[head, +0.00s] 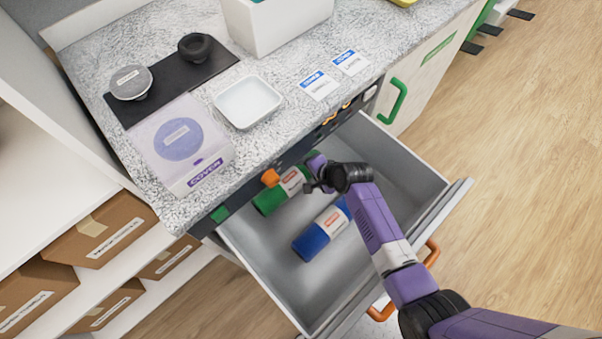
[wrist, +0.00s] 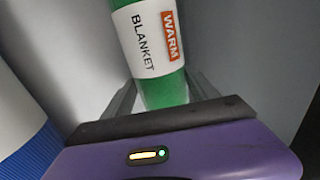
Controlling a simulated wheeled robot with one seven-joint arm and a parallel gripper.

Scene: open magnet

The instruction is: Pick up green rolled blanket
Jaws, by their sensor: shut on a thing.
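The green rolled blanket (head: 268,200) lies in the open drawer near its back wall, under the counter edge. It has a white label with an orange patch reading WARM. In the wrist view the green blanket (wrist: 165,92) runs up from between the fingers, with BLANKET on its label. My gripper (head: 312,184) is at the right end of the roll in the head view and is shut on it. My arm hides part of that end. Whether the roll touches the drawer floor cannot be told.
A blue rolled blanket (head: 311,241) lies in the drawer (head: 277,270) beside the green one. It also shows in the wrist view (wrist: 38,158). The counter (head: 190,84) overhangs the drawer's back. The drawer's front and right side have free room.

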